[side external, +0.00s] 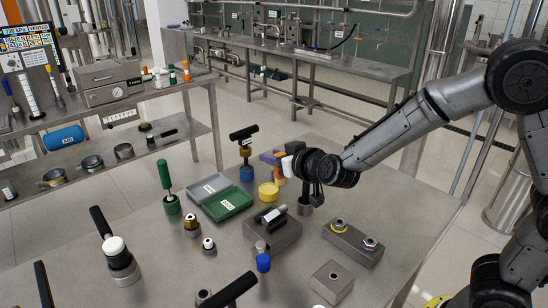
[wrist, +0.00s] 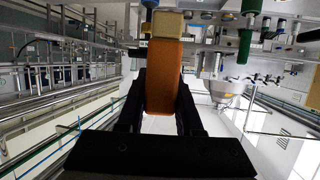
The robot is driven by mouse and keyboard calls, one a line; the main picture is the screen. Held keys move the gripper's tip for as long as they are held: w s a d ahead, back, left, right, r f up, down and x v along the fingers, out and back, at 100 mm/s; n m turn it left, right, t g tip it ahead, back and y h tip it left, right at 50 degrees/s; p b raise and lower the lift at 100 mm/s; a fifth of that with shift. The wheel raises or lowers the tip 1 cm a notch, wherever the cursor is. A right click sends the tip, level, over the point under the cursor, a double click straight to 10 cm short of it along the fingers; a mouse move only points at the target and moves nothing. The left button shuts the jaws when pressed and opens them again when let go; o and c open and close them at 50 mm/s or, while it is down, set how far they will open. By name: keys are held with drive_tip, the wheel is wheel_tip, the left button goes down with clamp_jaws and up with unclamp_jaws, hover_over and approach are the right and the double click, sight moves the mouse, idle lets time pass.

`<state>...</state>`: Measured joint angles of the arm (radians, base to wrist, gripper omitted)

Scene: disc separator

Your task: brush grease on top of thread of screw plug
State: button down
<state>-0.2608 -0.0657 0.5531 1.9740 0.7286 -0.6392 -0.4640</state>
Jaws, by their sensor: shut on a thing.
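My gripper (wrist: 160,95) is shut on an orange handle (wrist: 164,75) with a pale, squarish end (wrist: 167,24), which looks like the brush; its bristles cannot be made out. In the side view my gripper (side external: 300,165) is held above the far right part of the steel table, with a pale piece (side external: 288,166) at its tip. Thread and grease are too small to make out.
A small grey cup (side external: 304,206) stands below my gripper. A plain block (side external: 332,282) lies in front.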

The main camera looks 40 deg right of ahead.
drive_tip(key=shift+f, duration=3.35)
drive_tip(key=shift+d+f, duration=0.2)
drive_tip(key=shift+d, duration=0.2)
drive_tip(key=shift+a+f, duration=0.1)
drive_tip(key=shift+a, duration=0.25)
drive_tip(key=shift+a+f, duration=0.1)
drive_tip(key=shift+a, duration=0.1)
wheel_tip(320, 180, up, 8)
drive_tip(key=d, duration=0.2)
